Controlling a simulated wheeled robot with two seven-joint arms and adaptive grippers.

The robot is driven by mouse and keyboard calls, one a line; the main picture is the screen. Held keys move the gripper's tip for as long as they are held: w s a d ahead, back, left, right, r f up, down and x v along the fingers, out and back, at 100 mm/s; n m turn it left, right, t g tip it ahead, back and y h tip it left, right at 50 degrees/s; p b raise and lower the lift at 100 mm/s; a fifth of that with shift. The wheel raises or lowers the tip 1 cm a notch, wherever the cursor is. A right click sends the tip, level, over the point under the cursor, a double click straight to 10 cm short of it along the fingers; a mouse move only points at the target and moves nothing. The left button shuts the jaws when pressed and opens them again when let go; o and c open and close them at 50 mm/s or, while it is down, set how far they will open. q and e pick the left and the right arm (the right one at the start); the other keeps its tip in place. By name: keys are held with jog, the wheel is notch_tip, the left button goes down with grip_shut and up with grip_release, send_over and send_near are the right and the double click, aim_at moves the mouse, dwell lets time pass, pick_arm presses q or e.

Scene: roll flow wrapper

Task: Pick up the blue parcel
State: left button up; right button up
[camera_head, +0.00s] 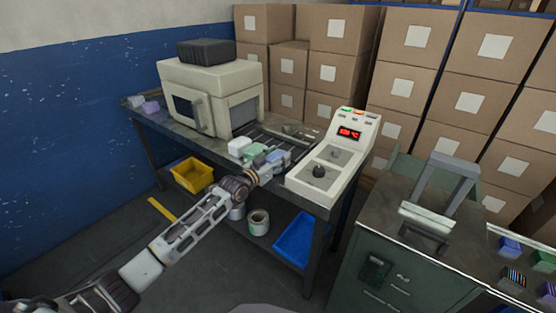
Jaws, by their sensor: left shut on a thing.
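A blue parcel (274,156) is at the outfeed of the wrapping machine, on the bench top, at the right end of a small group of parcels. My left gripper (270,168) reaches in from the lower left and is shut on the blue parcel. The fingers are small and partly merge with the parcel, so the exact contact is hard to see. A green parcel (254,151) and a white parcel (238,146) are close beside it on the left. My right gripper is not in view.
The cream wrapping machine (212,94) stands behind the parcels. A control box (335,158) with a red display stands close on the right. A green cabinet (385,262) is further right, with several parcels beyond it. A yellow bin (192,175) and blue tray (295,239) are below.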

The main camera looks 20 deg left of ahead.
aim_at(278, 155)
pick_arm(q)
notch_tip(278, 155, up, 9)
jog(key=shift+r+p, duration=0.1)
jog(key=shift+p, duration=0.8)
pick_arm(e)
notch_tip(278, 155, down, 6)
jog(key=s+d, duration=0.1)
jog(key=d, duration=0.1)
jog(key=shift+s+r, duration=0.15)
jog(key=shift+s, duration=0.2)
